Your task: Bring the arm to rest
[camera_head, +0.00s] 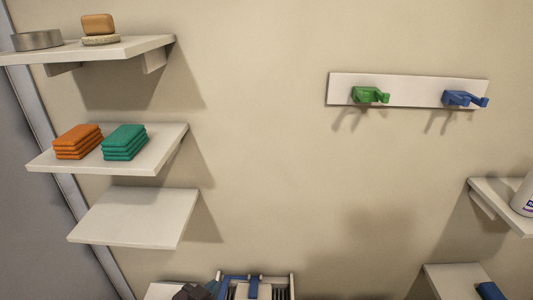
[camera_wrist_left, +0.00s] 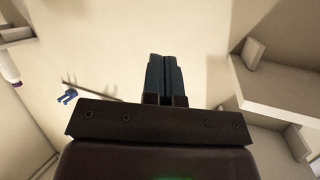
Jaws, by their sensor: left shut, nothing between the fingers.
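My left gripper (camera_head: 213,287) shows at the bottom edge of the head view, left of the middle, as a dark shape with blue-grey fingers. In the left wrist view its two dark fingers (camera_wrist_left: 162,60) lie together, shut, with nothing held between them. The gripper appears beside the left end of a white rack (camera_head: 291,284) in the head view; I cannot tell whether they touch. The rest of the left arm is cut off by the frame. My right gripper is not in view.
A hook board (camera_head: 420,90) holds a green hook (camera_head: 370,95) and a blue hook (camera_head: 464,98). A bottle (camera_head: 524,197) stands at right. The middle wall is clear.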

